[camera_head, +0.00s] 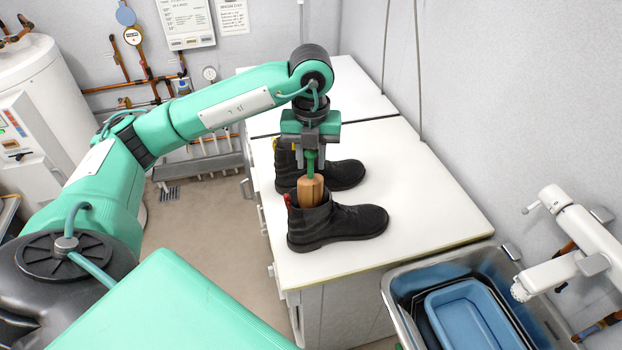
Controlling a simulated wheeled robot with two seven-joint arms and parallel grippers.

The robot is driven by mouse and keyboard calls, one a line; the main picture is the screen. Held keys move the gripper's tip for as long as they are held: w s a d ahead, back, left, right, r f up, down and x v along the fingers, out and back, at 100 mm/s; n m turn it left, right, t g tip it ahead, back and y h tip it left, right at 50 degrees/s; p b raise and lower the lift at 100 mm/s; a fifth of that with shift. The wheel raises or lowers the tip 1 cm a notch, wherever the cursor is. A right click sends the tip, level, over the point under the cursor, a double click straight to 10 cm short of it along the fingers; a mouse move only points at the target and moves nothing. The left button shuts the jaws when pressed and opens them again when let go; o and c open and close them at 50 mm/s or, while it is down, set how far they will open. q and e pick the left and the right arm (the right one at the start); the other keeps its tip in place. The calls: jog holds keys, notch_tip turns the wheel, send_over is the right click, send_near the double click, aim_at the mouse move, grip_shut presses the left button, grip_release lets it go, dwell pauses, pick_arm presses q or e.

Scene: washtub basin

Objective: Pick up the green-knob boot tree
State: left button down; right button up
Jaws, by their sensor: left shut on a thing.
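The green-knob boot tree (311,190) has a wooden body and a green top. It stands upright, with its lower end inside the opening of the nearer black boot (340,225). My left gripper (310,163) points down from above and is shut on the boot tree's green knob. A second black boot (343,174) stands just behind the first on the white counter (425,195). Its shaft is partly hidden behind my gripper. The lower part of the boot tree is hidden in the nearer boot. My right gripper is not in view.
A metal washtub (398,303) with a blue basin (470,318) in it is at the lower right. A white tap fixture (580,240) reaches over its right side. A white tank (40,90) stands at the left. The counter right of the boots is clear.

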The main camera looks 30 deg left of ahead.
pick_arm(q)
notch_tip(320, 180, up, 8)
jog(key=shift+r, duration=0.25)
dwell(0.8)
